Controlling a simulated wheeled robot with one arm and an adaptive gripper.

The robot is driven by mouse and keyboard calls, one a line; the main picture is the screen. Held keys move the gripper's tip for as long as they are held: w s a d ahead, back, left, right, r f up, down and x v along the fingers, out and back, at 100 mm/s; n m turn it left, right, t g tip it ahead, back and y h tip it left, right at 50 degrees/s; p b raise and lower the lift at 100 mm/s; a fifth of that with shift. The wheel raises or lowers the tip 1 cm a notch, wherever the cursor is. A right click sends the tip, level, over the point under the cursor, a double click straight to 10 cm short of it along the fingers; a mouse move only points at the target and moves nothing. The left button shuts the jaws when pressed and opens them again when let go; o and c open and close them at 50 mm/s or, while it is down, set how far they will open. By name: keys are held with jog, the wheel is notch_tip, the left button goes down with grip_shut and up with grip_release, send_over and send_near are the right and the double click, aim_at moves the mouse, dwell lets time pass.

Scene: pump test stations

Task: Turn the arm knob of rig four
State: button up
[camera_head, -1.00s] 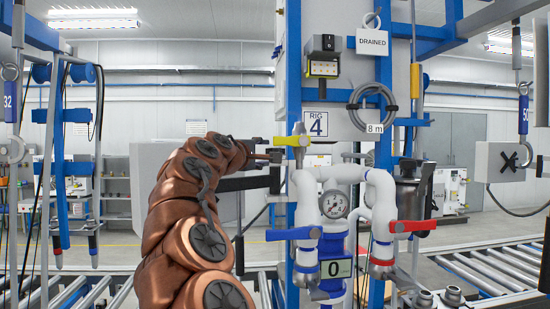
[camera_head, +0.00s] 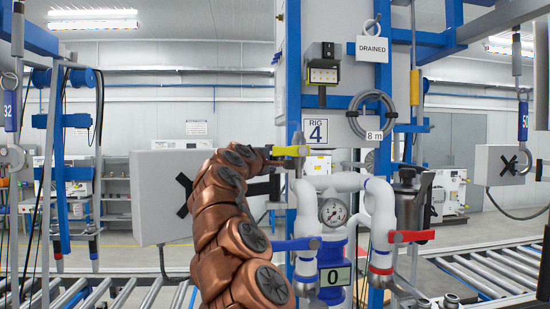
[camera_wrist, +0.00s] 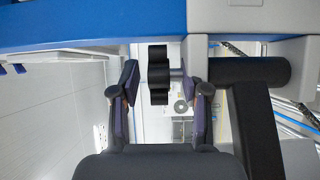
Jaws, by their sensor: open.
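In the wrist view, a black lobed knob (camera_wrist: 158,75) shows between the fingers of my gripper (camera_wrist: 160,85). The fingers are open, with a visible gap on each side of the knob. I cannot tell whether the fingertips reach past it. In the head view, my copper-coloured arm rises in front of the rig's left side and bends right towards it. My fingers and the knob are not clear there.
A yellow handle (camera_head: 290,150) is close to my arm's end. White pipes, a gauge (camera_head: 333,210), a blue handle (camera_head: 295,244) and a red handle (camera_head: 412,236) are below and right. A grey box (camera_head: 155,205) with a black cross stands left, behind my arm. Roller conveyors (camera_head: 500,270) flank the rig.

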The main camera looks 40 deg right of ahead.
dwell(0.3)
grip_shut()
dwell(0.3)
